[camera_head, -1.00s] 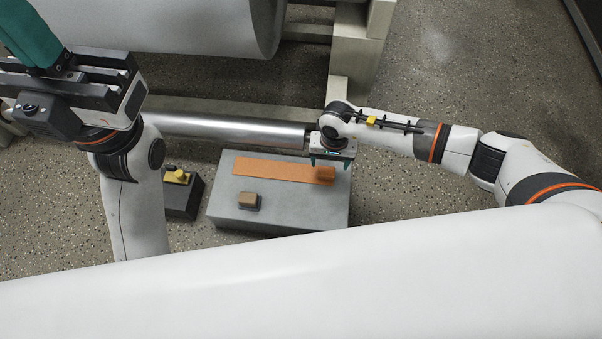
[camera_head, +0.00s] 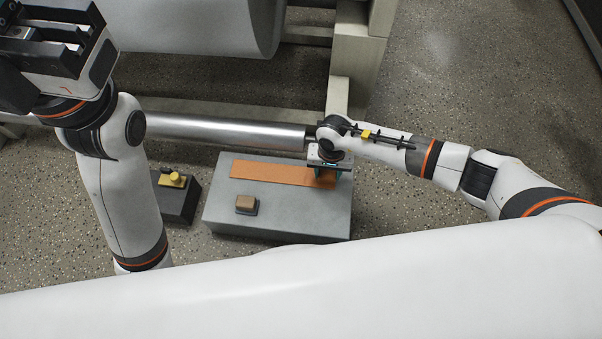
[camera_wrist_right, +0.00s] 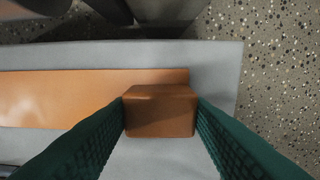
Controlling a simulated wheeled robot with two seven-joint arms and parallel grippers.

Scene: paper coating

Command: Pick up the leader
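The leader is a flat orange-brown strip (camera_head: 270,172) lying on the grey block-shaped table. A small brown block (camera_wrist_right: 160,112) sits at its right end in the right wrist view; in the head view my right gripper covers that end. My right gripper (camera_head: 328,172) is over the strip's right end, with its green fingers apart. In the right wrist view the fingertips (camera_wrist_right: 160,100) flank the brown block on both sides, close to it; firm contact cannot be told. My left gripper's body (camera_head: 55,40) is at the upper left, with its fingertips out of frame.
The grey table (camera_head: 290,222) also bears a small tan block on a dark base (camera_head: 246,203). A dark box with a yellow knob (camera_head: 175,190) stands to its left. A metal roller (camera_head: 225,132) and a large white roll (camera_head: 200,22) lie behind.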

